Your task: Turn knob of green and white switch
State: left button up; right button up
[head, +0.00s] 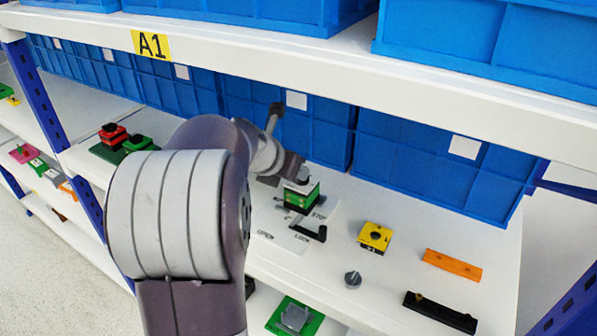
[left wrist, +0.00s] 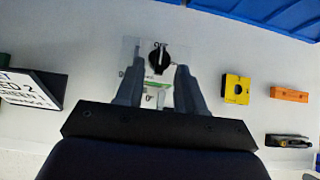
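The green and white switch (head: 301,197) stands on the white shelf in the head view, beside a label with STOP, OPEN and LOCK. In the left wrist view its black round knob (left wrist: 159,59) shows a pale bar across it. My left gripper (head: 289,172) is right at the top of the switch and partly hides it. In the left wrist view my left gripper (left wrist: 158,70) is open, with one finger on each side of the switch and the knob near the fingertips. I cannot tell whether the fingers touch it. My right gripper is not in view.
A yellow switch (head: 375,237), a grey knob (head: 352,279), an orange block (head: 452,264) and a black block (head: 440,312) lie to the right. Blue bins (head: 430,160) stand behind. The upper shelf edge (head: 300,65) runs above. A dark angled piece (head: 311,234) lies in front of the switch.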

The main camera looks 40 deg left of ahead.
pick_arm(q)
jog(key=shift+x, duration=1.7)
jog(key=shift+s+d, duration=0.1)
jog(key=shift+s, duration=0.05)
grip_shut()
